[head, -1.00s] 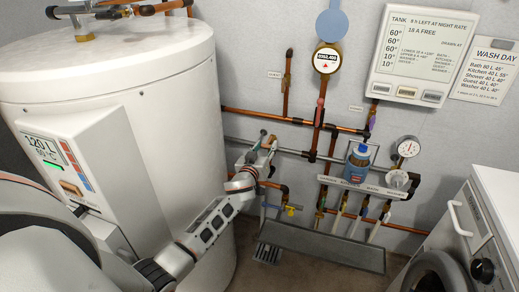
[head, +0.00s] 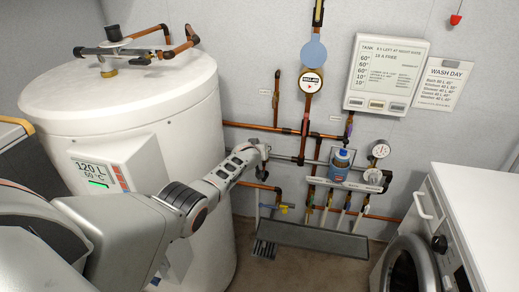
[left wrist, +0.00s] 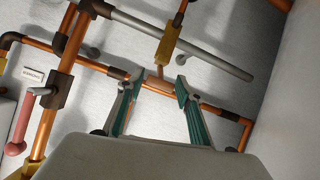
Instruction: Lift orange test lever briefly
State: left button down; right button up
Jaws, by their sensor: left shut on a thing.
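My left gripper (head: 260,150) reaches in from the left to the pipework on the wall, just right of the tank. In the left wrist view my left gripper (left wrist: 160,80) has its two teal-padded fingers some way apart, closed on an orange part between the tips. That part blends with the copper pipe (left wrist: 215,110) running across behind it, so I cannot clearly tell the orange test lever from the pipe. In the head view the lever is hidden by the hand or too small to tell. My right gripper is not in view.
The white tank (head: 195,110) stands close on the left. Right of the hand are copper pipes, a blue-capped bottle (head: 339,166) and a pressure gauge (head: 380,150). A grey trough (head: 310,238) runs below. A white washer (head: 415,240) stands at right, with open floor between.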

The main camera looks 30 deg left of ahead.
pick_arm(q)
jog(key=shift+w+r+g+p, duration=0.1)
jog(key=shift+r+g+p, duration=0.1)
jog(key=shift+g+p, duration=0.1)
jog(key=shift+f, duration=0.1)
jog(key=c, duration=1.4)
grip_release()
jog(key=shift+s+d, duration=0.1)
jog(key=shift+s, duration=0.15)
jog(key=shift+a+v, duration=0.1)
jog(key=shift+v, duration=2.85)
jog(key=shift+a+v, duration=0.15)
jog(key=shift+v, duration=2.85)
